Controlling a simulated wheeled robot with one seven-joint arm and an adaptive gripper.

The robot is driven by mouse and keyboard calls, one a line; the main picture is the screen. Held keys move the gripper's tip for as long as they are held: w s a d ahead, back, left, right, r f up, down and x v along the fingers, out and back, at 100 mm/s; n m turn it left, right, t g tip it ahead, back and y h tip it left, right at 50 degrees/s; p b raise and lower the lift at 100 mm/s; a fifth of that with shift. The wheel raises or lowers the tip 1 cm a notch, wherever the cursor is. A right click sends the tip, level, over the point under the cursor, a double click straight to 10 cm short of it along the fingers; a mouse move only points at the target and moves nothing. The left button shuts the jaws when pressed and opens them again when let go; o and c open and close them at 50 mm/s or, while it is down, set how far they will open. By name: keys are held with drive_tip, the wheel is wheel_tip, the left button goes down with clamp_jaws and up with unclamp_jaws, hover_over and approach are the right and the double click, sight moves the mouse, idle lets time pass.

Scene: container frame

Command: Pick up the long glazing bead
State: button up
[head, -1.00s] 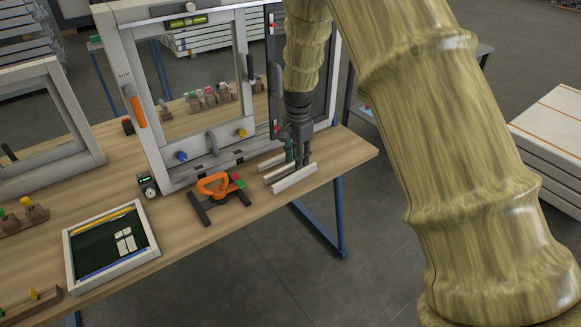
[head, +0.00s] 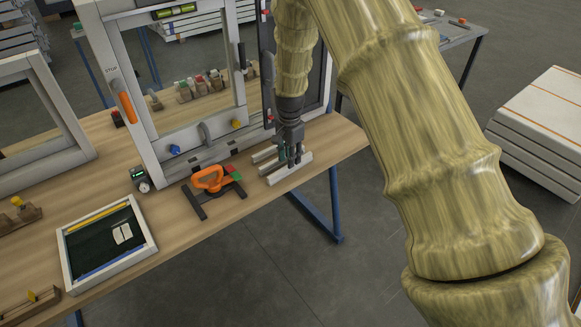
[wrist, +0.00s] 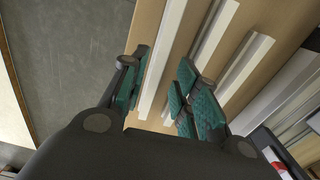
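Several white glazing beads lie side by side at the right end of the workbench. The longest-looking bead (head: 299,167) is the front one, near the table edge. In the wrist view this bead (wrist: 170,45) runs between the green-padded fingers of my gripper (wrist: 160,92), with a pad on each side. The fingers are apart, and a gap shows beside the bead. In the head view my gripper (head: 291,160) points down over the beads.
Two shorter beads (wrist: 215,32) (wrist: 246,66) lie parallel, close to the right finger. An orange-handled tool (head: 208,180) lies left of the beads. A window frame (head: 160,183) stands behind. A tray (head: 152,240) sits at the left. The table edge is close in front.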

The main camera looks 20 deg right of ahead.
sight(284, 171)
drive_tip(key=shift+d+f+p, duration=0.15)
drive_tip(key=shift+f+p, duration=0.5)
drive_tip(key=shift+f, duration=1.5)
clamp_jaws()
